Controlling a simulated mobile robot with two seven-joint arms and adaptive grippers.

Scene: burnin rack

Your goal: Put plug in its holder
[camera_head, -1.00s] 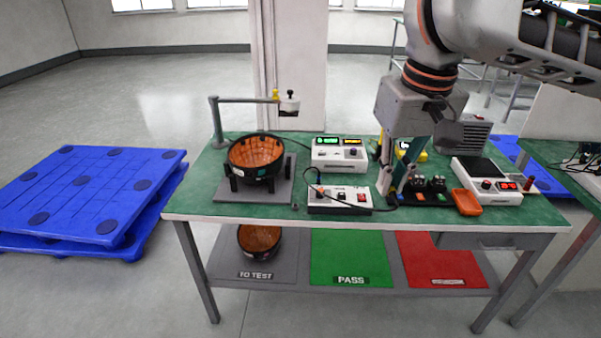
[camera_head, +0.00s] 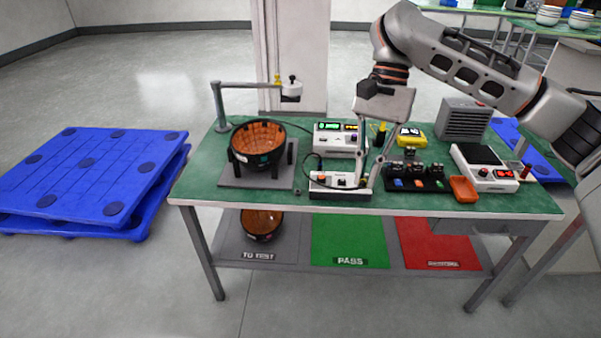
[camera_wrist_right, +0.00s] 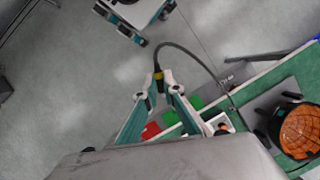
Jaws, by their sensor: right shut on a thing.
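My right gripper (camera_head: 364,184) is shut at the front right end of the white control box (camera_head: 325,191) in the head view. In the right wrist view its fingertips (camera_wrist_right: 158,78) close on the plug (camera_wrist_right: 158,75), which shows as a small dark and yellow piece. A black cable (camera_wrist_right: 195,53) arches from the plug toward the bench. In the head view the plug is too small and covered to make out well. I cannot tell which fixture is its holder. My left gripper is in neither view.
A black rack (camera_head: 434,186) with coloured pieces stands right of the gripper, beside an orange tray (camera_head: 463,189) and a white scale (camera_head: 485,167). A bowl-shaped part (camera_head: 258,140) sits on a stand at left. A white meter (camera_head: 336,139) stands behind the control box.

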